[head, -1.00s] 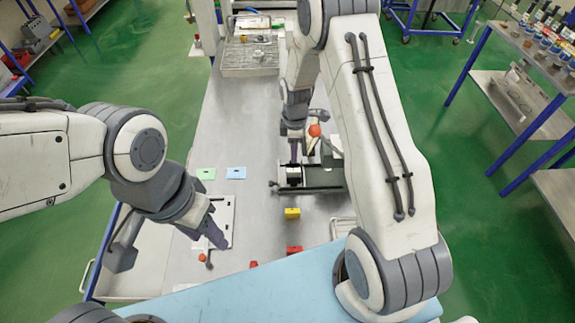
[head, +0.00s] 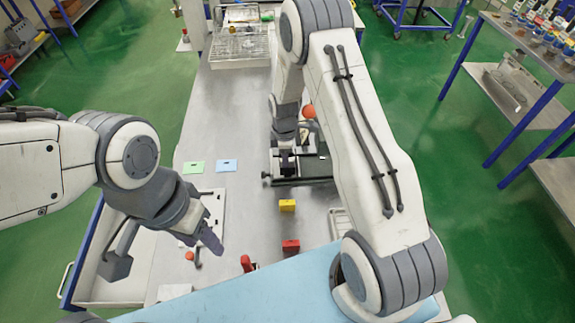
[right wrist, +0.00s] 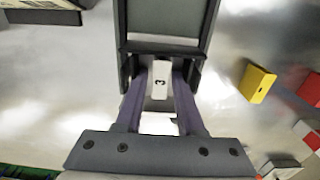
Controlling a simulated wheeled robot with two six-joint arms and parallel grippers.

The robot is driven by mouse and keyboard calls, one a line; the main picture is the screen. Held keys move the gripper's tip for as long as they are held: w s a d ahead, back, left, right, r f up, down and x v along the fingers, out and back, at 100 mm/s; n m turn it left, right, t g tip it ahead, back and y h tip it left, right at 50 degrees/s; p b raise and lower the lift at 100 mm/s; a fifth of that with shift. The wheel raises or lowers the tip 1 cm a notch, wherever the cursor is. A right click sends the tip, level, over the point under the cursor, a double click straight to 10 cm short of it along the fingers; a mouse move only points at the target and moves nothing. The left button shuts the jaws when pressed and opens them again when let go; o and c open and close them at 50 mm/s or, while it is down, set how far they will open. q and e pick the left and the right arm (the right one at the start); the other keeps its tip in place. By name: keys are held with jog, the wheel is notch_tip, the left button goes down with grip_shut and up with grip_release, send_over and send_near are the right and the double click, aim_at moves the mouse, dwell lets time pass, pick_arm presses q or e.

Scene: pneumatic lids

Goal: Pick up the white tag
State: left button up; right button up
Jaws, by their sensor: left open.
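A white piece marked "3" (right wrist: 160,82) shows between the fingers of my right gripper in the right wrist view. It looks like the white tag, but only part of it shows. My right gripper (head: 287,163) is low at the dark fixture (head: 310,172) in the head view, partly hidden by my arm. Its fingers (right wrist: 160,92) stand on both sides of the white piece. Whether they touch it is unclear. My left gripper (head: 202,230) is open and empty above the white plate (head: 217,203) at the left.
A green tag (head: 193,167) and a blue tag (head: 226,165) lie left of the fixture. A yellow block (head: 287,205) and a red block (head: 290,246) stand in front of it. A wire tray (head: 240,50) is at the back. The table's middle-left back area is clear.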

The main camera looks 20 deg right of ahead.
jog(key=shift+c, duration=0.3)
grip_shut()
jog(key=shift+r, duration=0.1)
